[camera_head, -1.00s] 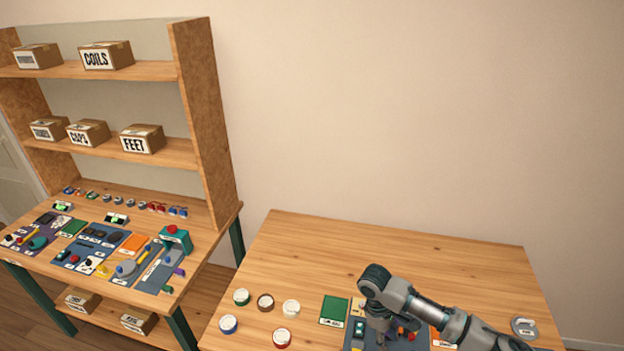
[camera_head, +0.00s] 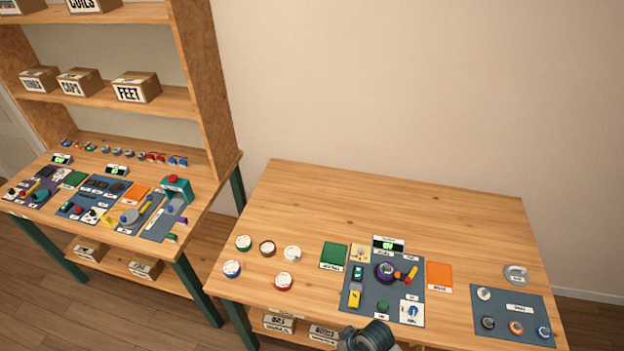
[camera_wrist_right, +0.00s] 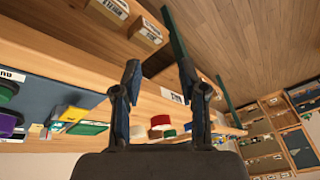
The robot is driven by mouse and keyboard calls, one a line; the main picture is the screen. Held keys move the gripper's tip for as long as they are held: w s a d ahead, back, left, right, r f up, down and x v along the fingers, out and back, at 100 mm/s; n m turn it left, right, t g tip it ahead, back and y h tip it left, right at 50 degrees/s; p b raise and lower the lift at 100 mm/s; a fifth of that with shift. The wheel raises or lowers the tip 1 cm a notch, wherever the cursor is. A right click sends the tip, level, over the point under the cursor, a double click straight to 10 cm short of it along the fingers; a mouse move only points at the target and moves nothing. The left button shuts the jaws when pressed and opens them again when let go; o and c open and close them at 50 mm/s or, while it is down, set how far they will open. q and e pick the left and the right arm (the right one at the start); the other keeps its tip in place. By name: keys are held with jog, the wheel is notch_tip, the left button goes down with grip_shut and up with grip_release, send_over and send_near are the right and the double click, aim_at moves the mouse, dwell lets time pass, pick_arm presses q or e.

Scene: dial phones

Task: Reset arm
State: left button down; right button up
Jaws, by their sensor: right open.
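My right gripper (camera_wrist_right: 160,82) is open and empty in the right wrist view, its two dark fingers apart in front of the near side of the right table. In the head view only a grey rounded part of my arm shows at the bottom edge, and the gripper itself is hidden. The blue-grey work mat (camera_head: 372,306) on the right table (camera_head: 350,205) carries a dark round part with a purple centre (camera_head: 386,271), a red and yellow piece (camera_head: 407,275) and several small parts. My left gripper is in neither view.
Several round lidded pots (camera_head: 284,281) stand at the table's left. A green pad (camera_head: 333,254) and an orange pad (camera_head: 439,275) flank the mat. Another mat (camera_head: 515,306) lies at the right. Boxes (camera_head: 279,322) sit on the shelf below. The table's back is clear.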

jog(key=s+d+f+m+t+h, duration=0.1)
jog(key=s+d+m+h, duration=0.15)
jog(key=s+d, duration=0.35)
jog(key=s+d+f+m+t+h, duration=0.1)
jog(key=s+d+m, duration=0.25)
jog(key=d, duration=0.45)
notch_tip(320, 180, down, 26)
jog(key=s+n+g, duration=0.1)
jog(key=s+g, duration=0.1)
jog(key=s+d+f, duration=0.2)
jog(key=s+f, duration=1.3)
jog(key=s, duration=0.2)
jog(key=shift+s+d+f+g, duration=0.2)
jog(key=shift+d+f+g, duration=0.15)
jog(key=shift+g, duration=0.05)
